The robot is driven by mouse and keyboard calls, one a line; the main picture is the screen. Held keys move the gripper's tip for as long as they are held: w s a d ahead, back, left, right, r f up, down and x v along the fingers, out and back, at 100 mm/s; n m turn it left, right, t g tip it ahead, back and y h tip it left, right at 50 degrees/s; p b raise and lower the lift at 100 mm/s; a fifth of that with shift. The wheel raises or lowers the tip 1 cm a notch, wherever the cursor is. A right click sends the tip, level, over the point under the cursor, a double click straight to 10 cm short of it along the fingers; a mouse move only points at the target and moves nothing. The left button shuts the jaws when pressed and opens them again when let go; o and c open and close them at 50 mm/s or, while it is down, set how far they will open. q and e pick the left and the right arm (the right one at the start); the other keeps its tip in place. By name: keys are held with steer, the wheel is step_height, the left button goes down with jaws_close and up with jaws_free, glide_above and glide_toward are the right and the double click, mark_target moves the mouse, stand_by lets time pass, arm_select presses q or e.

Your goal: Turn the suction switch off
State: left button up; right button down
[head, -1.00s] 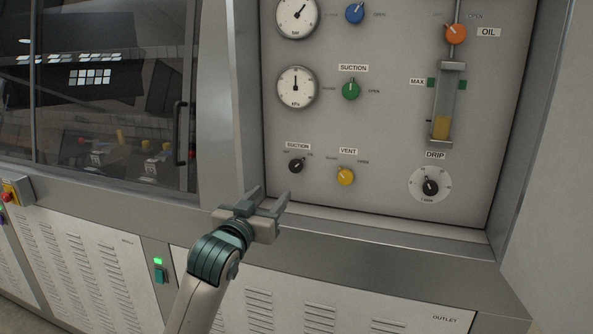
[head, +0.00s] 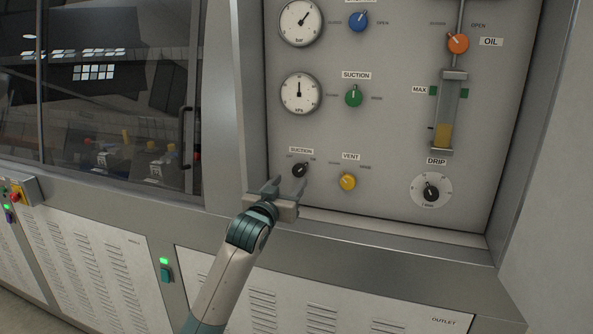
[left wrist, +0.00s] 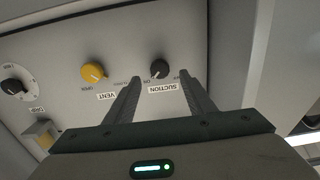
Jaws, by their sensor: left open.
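The suction switch is a small black knob (head: 299,170) at the lower left of the grey panel, under a SUCTION label with small position marks. Its pointer tilts toward the upper right in the head view. It also shows in the left wrist view (left wrist: 160,69), just beyond the fingertips and roughly between them. My left gripper (head: 288,187) is open and empty, just below and in front of the knob, apart from it. Its two fingers also show in the left wrist view (left wrist: 158,84). My right gripper is not in view.
A yellow VENT knob (head: 347,182) sits close to the right of the switch. A green SUCTION knob (head: 354,95) and a kPa gauge (head: 300,93) are above. A black DRIP dial (head: 431,193) is farther right. A metal ledge (head: 390,247) runs below the panel.

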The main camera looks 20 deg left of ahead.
mark_target(298, 172)
arm_select(q)
steer(key=shift+w+d+p, duration=0.15)
steer(key=shift+w+p, duration=0.9)
steer(key=shift+w, duration=2.35)
steer(key=c, duration=1.1)
